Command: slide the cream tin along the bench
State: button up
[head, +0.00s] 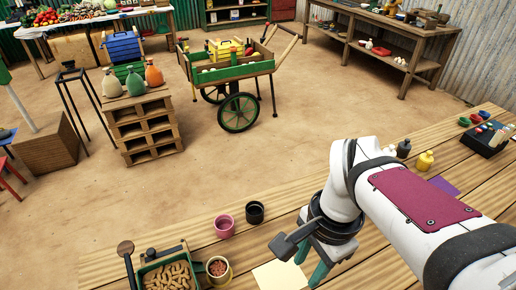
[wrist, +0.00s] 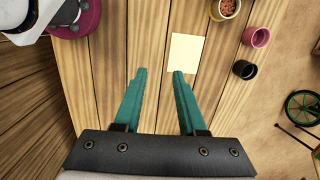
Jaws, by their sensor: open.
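The cream tin (head: 218,272) stands on the bench (head: 120,262) near its left part, with reddish-brown bits inside. It also shows at the top edge of the wrist view (wrist: 230,9), partly cut off. My gripper (head: 310,265) points down over the bench, to the right of the tin in the head view. In the wrist view its teal fingers (wrist: 159,72) stand apart with bare wood between them. The gripper is open and empty, well apart from the tin. A pale cream sheet (wrist: 185,53) lies flat between my fingertips and the tin.
A pink tin (head: 224,226) and a black tin (head: 255,212) stand just behind the cream tin. A green-edged box of brown pieces (head: 168,276) is close on its left. A yellow bottle (head: 425,161) and a dark tray (head: 486,140) are far right.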

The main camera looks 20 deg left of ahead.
jog(key=w+a+f+m, duration=0.2)
jog(key=w+a, duration=0.3)
jog(key=a, duration=0.4)
jog(key=m+h, duration=0.1)
jog(key=m, duration=0.2)
send_over(216, 258)
notch_tip(216, 258, down, 5)
jog(key=shift+w+a+f, duration=0.1)
notch_tip(216, 258, down, 16)
jog(key=shift+r, duration=0.15)
grip_shut()
dwell(0.5)
